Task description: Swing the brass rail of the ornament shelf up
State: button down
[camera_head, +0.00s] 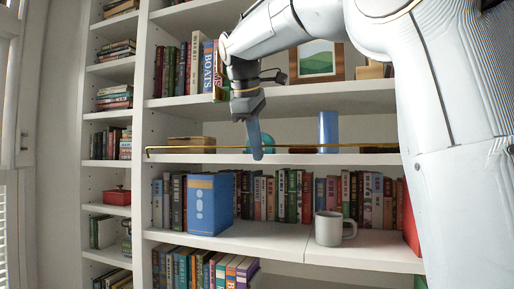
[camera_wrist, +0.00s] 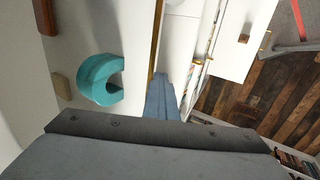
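The brass rail (camera_head: 190,148) is a thin bar running along the front of the ornament shelf (camera_head: 215,158), a little above the shelf's edge. Its left end bends down near the left upright. It also shows in the wrist view (camera_wrist: 157,38) as a narrow brass line. My gripper (camera_head: 257,155) points down in front of the shelf, its fingertips at the rail and overlapping it in the picture. The fingers appear together in the wrist view (camera_wrist: 162,94), with nothing seen between them. I cannot tell whether they touch the rail.
Behind the rail stand a teal curved ornament (camera_wrist: 100,80), a blue cylinder (camera_head: 328,130) and a wooden box (camera_head: 192,142). Below are books, a blue box file (camera_head: 209,204) and a grey mug (camera_head: 330,229). A framed picture (camera_head: 316,61) stands above.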

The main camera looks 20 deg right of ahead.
jog(key=shift+w+d+p, duration=0.25)
jog(key=shift+w+p, duration=0.05)
jog(key=shift+w, duration=0.05)
jog(key=shift+s+a, duration=0.1)
dwell(0.3)
jog(key=s+a, duration=0.1)
jog(key=s, duration=0.1)
jog(key=s+a, duration=0.1)
jog(key=shift+s+a+b, duration=0.35)
jog(key=shift+s, duration=0.05)
dwell(0.4)
